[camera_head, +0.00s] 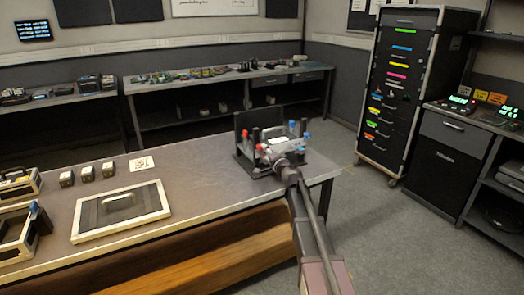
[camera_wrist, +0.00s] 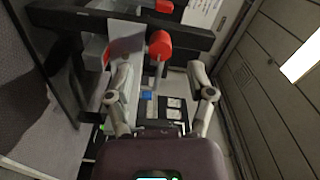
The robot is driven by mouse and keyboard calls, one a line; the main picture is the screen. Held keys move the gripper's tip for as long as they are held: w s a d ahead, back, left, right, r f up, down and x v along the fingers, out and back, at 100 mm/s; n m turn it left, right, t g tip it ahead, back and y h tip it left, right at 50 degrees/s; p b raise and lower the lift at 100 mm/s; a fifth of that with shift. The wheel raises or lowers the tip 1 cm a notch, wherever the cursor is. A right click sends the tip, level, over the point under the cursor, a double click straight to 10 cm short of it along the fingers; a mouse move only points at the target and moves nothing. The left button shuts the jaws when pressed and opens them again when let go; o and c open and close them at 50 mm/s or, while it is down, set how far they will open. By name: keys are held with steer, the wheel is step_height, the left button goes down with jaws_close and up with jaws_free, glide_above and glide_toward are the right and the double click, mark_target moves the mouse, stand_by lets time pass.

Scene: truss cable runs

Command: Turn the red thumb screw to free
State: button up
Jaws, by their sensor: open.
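A fixture with a dark base (camera_head: 243,160) and upright posts stands at the right end of the workbench. In the wrist view a large red knob (camera_wrist: 160,45) sits on a thin shaft just beyond the fingertips, nearer the left finger. A second red part shows left of it, partly hidden by a grey plate. My gripper (camera_wrist: 164,92) is open with nothing between its fingers. In the head view my gripper (camera_head: 282,160) covers part of the fixture.
The workbench (camera_head: 200,180) also holds a framed panel (camera_head: 121,208), small dark blocks (camera_head: 87,173) and a white card (camera_head: 141,163). Dark bars (camera_wrist: 120,22) cross behind the red knob in the wrist view. Floor is clear right of the bench.

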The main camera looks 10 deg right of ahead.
steer(key=v, duration=0.7)
stand_by(0.3)
steer(key=s+a+f+n+g+y, duration=0.1)
steer(key=s+a+f+n+g, duration=0.45)
steer(key=s, duration=0.25)
steer(key=s+a+f+n+g+y, duration=0.1)
steer(key=s+a+f+n+g, duration=0.35)
steer(key=s+f, duration=0.2)
steer(key=s+d+f+n+g+h, duration=0.1)
steer(key=s+d+f+g+h, duration=0.15)
steer(key=s, duration=0.65)
steer(key=s+d+f+n+g+h, duration=0.15)
steer(key=s+f+g+h, duration=0.25)
steer(key=s, duration=0.4)
step_height(320, 180, up, 17)
steer(key=s+d+h+p, duration=0.1)
steer(key=s+d+p, duration=0.1)
steer(key=p, duration=1.5)
steer(key=shift+m+g, duration=0.35)
steer(key=shift+m, duration=0.1)
steer(key=shift+a, duration=0.1)
